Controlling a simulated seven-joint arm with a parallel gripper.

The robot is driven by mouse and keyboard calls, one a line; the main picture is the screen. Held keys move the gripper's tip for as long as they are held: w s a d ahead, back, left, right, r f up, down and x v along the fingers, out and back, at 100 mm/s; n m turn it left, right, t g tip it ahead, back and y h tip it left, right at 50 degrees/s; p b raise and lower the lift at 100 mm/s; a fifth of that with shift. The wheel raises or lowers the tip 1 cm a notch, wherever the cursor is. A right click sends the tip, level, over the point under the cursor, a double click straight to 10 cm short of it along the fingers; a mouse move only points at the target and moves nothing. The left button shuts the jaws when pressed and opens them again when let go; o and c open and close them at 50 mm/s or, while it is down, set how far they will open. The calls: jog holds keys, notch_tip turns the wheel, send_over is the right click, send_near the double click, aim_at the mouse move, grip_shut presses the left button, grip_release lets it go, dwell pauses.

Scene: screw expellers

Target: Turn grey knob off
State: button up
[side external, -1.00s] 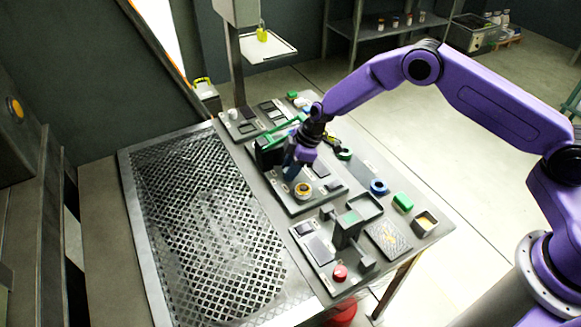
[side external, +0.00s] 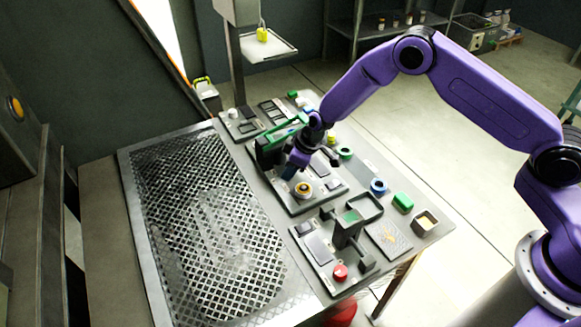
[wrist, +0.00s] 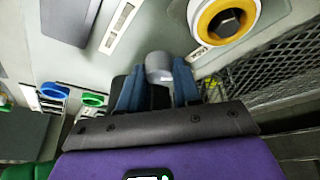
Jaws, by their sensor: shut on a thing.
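The grey knob (wrist: 158,66) sits on the panel in the wrist view, a pale rounded knob between my blue fingertips. My gripper (wrist: 158,88) is shut on it, with one finger on each side. In the side external view my gripper (side external: 289,172) is low over the middle panel, just behind the orange-ringed knob, and the grey knob is hidden there. The orange-ringed knob (wrist: 226,20) has a dark hexagonal centre and stands apart from my fingers, and it also shows in the side external view (side external: 303,189).
A green-and-black device (side external: 270,152) stands close left of my gripper. A grey press-like stand (side external: 348,230) and a red button (side external: 340,272) are at the front right. The metal grate (side external: 205,220) is clear.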

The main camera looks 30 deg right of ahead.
jog(key=shift+m+t+h, duration=0.3)
jog(key=shift+m+h, duration=0.1)
jog(key=shift+m, duration=1)
jog(key=o, duration=0.8)
jog(key=shift+c, duration=0.2)
jog(key=shift+s+r, duration=0.1)
jog(key=v, duration=1.7)
jog(key=shift+r, duration=0.1)
